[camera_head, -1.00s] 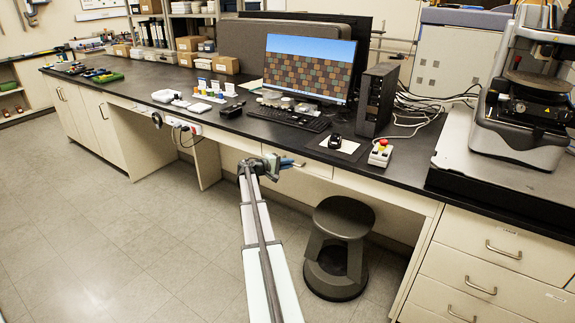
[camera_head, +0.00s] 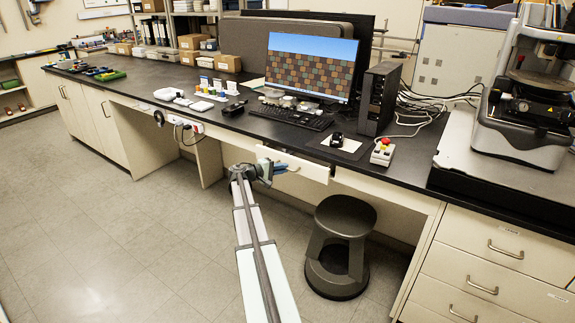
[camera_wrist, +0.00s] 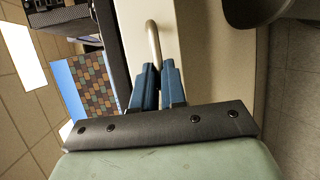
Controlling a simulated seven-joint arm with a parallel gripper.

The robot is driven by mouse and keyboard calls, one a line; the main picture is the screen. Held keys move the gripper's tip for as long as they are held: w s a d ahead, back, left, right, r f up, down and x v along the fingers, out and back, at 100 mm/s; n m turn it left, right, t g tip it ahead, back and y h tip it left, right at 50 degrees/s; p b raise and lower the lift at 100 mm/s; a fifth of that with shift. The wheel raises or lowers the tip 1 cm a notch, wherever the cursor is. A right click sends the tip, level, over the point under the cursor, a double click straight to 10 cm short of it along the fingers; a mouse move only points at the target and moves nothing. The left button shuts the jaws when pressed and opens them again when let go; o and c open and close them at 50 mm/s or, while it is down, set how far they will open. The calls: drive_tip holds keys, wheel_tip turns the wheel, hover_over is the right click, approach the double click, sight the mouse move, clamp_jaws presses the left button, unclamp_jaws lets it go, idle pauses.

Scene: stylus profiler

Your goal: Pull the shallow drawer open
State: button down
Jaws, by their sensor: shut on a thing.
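The shallow drawer (camera_head: 309,170) is under the black bench top, below the monitor and keyboard. It stands partly open, with its pale front pulled out from the bench. My gripper (camera_head: 281,166) is at the drawer front in the head view. In the wrist view my blue fingers (camera_wrist: 158,84) are closed on the drawer's metal bar handle (camera_wrist: 153,42), and the pale drawer front (camera_wrist: 195,55) lies behind it. The inside of the drawer is mostly hidden from the head view.
A dark stool (camera_head: 338,245) stands on the floor just right of my arm, below the drawer. A fixed drawer cabinet (camera_head: 480,265) is at the right. The floor (camera_head: 130,230) left of my arm is clear.

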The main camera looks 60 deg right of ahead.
drive_tip(key=a, duration=2.6)
drive_tip(key=c, duration=1.2)
unclamp_jaws()
drive_tip(key=v, duration=1.3)
drive_tip(key=shift+a, duration=0.35)
drive_tip(key=shift+w+r, duration=0.1)
drive_tip(key=shift+w, duration=0.1)
